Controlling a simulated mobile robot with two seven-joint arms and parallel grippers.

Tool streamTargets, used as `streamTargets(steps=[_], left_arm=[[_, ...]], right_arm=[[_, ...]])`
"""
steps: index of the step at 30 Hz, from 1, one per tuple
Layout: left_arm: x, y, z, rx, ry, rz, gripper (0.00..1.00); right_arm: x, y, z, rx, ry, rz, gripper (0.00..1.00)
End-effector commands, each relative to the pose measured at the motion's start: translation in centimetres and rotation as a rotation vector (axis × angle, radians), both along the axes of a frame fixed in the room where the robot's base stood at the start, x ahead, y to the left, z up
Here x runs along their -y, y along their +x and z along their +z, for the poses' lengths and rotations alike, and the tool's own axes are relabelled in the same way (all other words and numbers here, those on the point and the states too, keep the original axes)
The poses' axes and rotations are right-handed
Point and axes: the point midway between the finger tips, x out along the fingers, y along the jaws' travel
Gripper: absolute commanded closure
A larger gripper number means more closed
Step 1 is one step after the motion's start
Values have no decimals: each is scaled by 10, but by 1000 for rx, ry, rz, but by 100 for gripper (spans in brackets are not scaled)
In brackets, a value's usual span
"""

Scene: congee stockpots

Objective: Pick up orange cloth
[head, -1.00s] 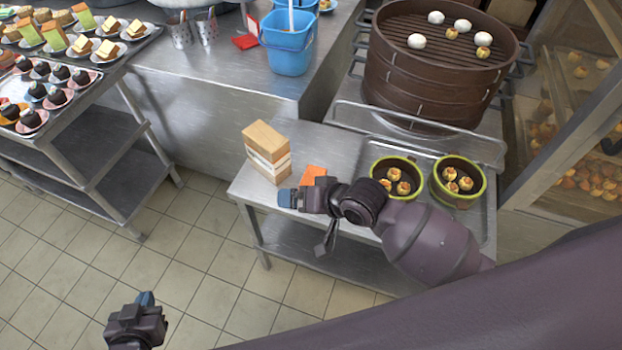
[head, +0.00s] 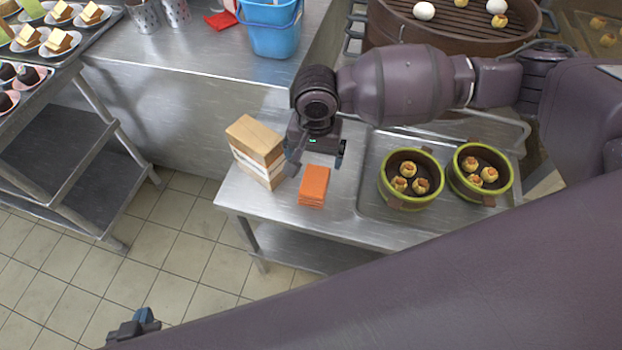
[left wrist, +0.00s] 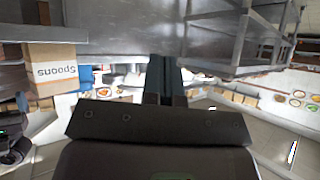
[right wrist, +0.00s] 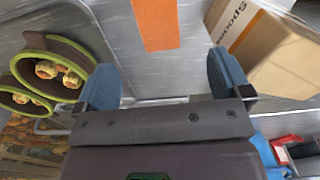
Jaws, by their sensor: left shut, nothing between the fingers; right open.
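The orange cloth (head: 314,186) lies folded in a stack on the metal table, right of a cardboard box. My right gripper (head: 315,158) is open and empty above the table, just behind the cloth, pointing down. In the right wrist view, the cloth (right wrist: 156,22) shows at the top, beyond and between the open fingertips (right wrist: 168,80). My left gripper (head: 143,318) is low at the bottom left of the head view, over the floor and far from the cloth. In the left wrist view, its fingers (left wrist: 164,75) are together with nothing between them.
A cardboard box (head: 257,150) labelled "Spoons" stands close to the left of the cloth. Two green-rimmed bowls (head: 410,180) of buns sit on a tray (head: 370,200) to the right. A blue bucket (head: 271,35) and a red cloth (head: 221,20) are on the back counter.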

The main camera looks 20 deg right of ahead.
Motion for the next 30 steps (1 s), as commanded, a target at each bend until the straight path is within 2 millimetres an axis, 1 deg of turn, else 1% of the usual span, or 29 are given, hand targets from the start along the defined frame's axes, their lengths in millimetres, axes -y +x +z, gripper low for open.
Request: streamTargets(steps=[5, 12, 14, 20, 22, 27, 30], left_arm=[[0, 0, -3, -3, 1, -2, 100], [0, -3, -13, -18, 3, -5, 100], [0, -2, -15, -20, 3, -6, 100], [1, 4, -14, -11, 3, -11, 100], [2, 3, -17, -14, 3, -11, 100], [2, -1, -28, -32, 2, -12, 100], [3, -2, -29, -34, 2, -13, 100]], right_arm=[[3, 1, -9, -8, -17, -17, 4], [3, 0, -44, -11, -16, -15, 4], [3, 0, -51, -10, -15, -15, 4], [3, 1, -61, -5, -14, -14, 4], [2, 0, -67, -7, -15, -13, 4], [1, -3, -92, -11, -14, -13, 4], [2, -2, -105, -10, -15, -14, 4]])
